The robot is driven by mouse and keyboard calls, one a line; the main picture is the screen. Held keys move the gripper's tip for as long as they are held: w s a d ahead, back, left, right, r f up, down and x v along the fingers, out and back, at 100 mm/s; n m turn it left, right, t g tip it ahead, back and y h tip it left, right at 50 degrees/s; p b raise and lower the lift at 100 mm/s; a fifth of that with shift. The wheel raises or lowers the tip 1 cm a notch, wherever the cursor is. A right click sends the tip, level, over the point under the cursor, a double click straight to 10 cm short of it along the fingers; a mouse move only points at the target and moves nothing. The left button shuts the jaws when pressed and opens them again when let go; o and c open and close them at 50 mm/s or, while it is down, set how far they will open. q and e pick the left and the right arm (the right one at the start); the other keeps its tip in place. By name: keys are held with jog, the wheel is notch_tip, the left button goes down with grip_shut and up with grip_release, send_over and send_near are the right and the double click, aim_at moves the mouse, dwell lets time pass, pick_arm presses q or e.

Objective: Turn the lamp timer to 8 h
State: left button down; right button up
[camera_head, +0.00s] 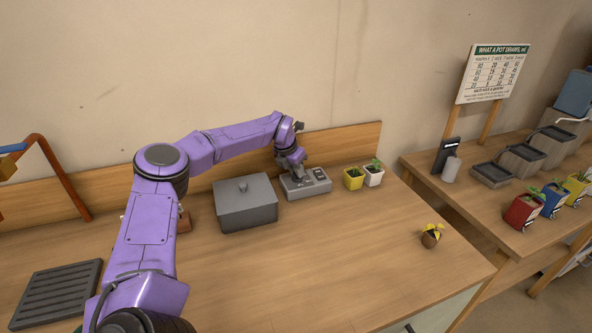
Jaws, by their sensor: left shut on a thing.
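The lamp timer appears to be the low grey box (308,188) with a dark panel on its right end. It sits on the wooden bench against the back board, between a grey lidded box and two small pots. My left gripper (297,172) reaches down onto the left part of the timer. It is shut on a part there, which looks like the timer's knob; the gripper hides most of that part. The knob's setting and any markings are too small to read. My right gripper does not show.
The grey lidded box (246,205) stands just left of the timer. A yellow pot (353,182) and a white pot (373,178) stand close on its right. A brown pot (430,239) stands farther right. A slatted dark tray (57,292) lies front left. The bench's front middle is clear.

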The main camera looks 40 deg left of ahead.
pick_arm(q)
jog(key=c, duration=1.1)
grip_release()
jog(key=shift+f, duration=0.1)
jog(key=b+v, duration=0.1)
jog(key=v, duration=0.9)
jog(key=shift+r+b, duration=0.25)
jog(key=shift+b, duration=0.15)
